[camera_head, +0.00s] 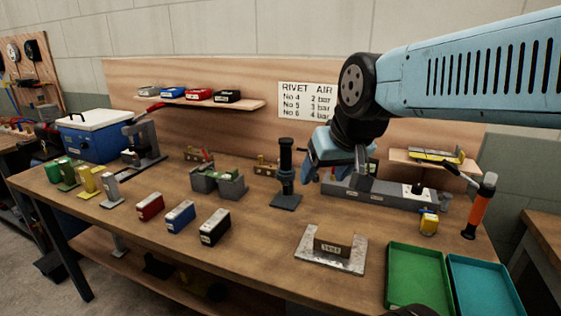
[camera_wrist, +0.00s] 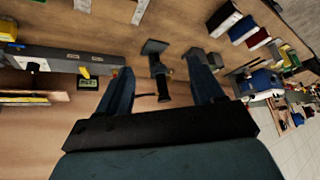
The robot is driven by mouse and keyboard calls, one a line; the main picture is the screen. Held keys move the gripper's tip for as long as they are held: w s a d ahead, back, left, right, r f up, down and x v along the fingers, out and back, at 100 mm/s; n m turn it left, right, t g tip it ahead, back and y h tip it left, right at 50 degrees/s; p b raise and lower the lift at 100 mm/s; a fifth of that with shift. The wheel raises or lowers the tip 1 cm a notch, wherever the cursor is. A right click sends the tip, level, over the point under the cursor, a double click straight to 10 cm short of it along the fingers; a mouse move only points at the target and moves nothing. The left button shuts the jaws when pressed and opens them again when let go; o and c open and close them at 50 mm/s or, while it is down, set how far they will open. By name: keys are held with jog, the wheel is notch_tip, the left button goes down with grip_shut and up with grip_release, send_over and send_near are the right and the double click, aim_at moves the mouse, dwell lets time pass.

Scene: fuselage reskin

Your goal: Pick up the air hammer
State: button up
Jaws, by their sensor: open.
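A black upright tool (camera_head: 286,160) stands on a dark square base on the workbench, and I take it to be the air hammer. In the wrist view the black tool (camera_wrist: 160,78) shows between the two fingers, beyond their tips. My gripper (camera_head: 336,172) hangs over the bench to the right of the tool, near its height. In the wrist view my gripper (camera_wrist: 162,66) has its two fingers wide apart with nothing held. I cannot tell the exact gap between the fingers and the tool.
A long grey block (camera_head: 385,192) lies behind and right of my gripper. A metal plate with a block (camera_head: 330,256) is in front. Green (camera_head: 416,278) and teal (camera_head: 484,286) trays and an orange-handled tool (camera_head: 478,208) are at right. Grey blocks (camera_head: 218,182) stand left.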

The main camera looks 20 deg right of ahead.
aim_at(283, 158)
jog(key=w+a+f+m+t+y, duration=0.1)
jog(key=w+a+m+t, duration=0.3)
jog(key=w, duration=0.7)
jog(key=w+a+n+t, duration=0.15)
jog(key=w+a, duration=0.35)
jog(key=w, duration=0.5)
jog(key=w+f+m+t+h, duration=0.2)
jog(key=w+f+m+h, duration=0.2)
jog(key=w+f+h, duration=0.15)
notch_tip(283, 158, down, 5)
jog(key=s+d+m+g+h, duration=0.1)
jog(key=s+d+m+h, duration=0.15)
jog(key=h, duration=0.65)
jog(key=x, duration=1.2)
jog(key=shift+w+a+f, duration=0.1)
jog(key=shift+w+f, duration=0.05)
jog(key=shift+w, duration=0.15)
jog(key=shift+c, duration=0.3)
jog(key=c, duration=1.1)
